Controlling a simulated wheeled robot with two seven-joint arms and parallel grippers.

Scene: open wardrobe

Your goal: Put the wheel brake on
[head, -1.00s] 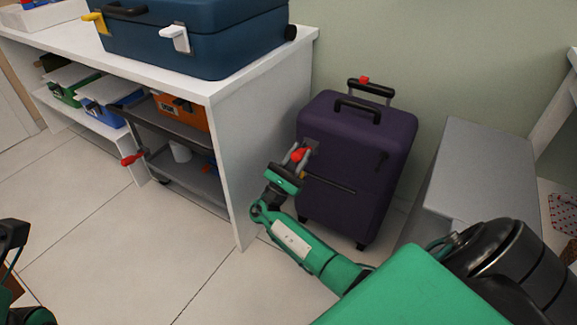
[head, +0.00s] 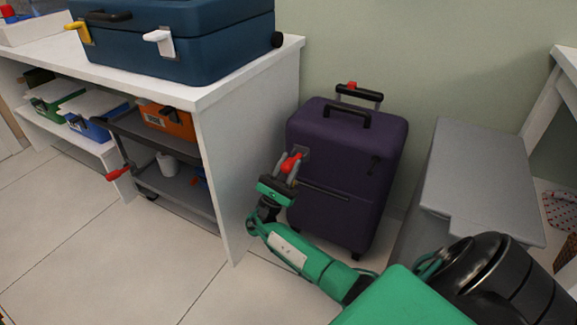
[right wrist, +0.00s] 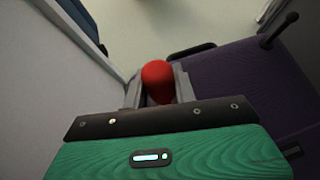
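A purple suitcase (head: 345,180) stands upright on the floor against the wall. A red-tipped lever (head: 291,162) sits at a grey plate on the upper left of its front; I take it to be the brake lever. My right gripper (head: 286,168) is at this lever, fingers pointing up at it. In the right wrist view, the red tip (right wrist: 157,80) fills the gap between the fingers (right wrist: 158,92), which look closed on its sides. The lever's lower part is hidden by the gripper. My left gripper is not in view.
A white shelf unit (head: 228,170) stands close left of the suitcase, with a blue case (head: 190,45) on top and a dark cart (head: 180,190) beneath. A grey bench-like block (head: 480,170) stands at the right. The floor (head: 90,245) at the left is clear.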

